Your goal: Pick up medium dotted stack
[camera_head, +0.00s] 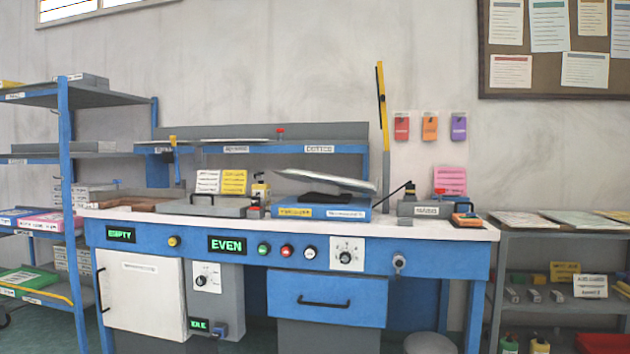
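I cannot pick out a medium dotted stack for certain. Flat sheets or stacks lie on the right-hand shelf top: a pale one (528,220), a greenish one (580,218) and a tan one (617,215); their patterns are too small to tell. The raised back shelf of the blue workbench has a label (319,149) that seems to read "DOTTED", and thin flat pieces (235,140) lie on that shelf. My gripper is not in view.
The blue workbench (450,233) has a light top holding a tilted grey plate (325,178) over a blue base (320,211). A blue-framed rack (66,160) with trays and boxes stands at left. A round stool (430,343) sits low in front. A pinboard (555,78) hangs above right.

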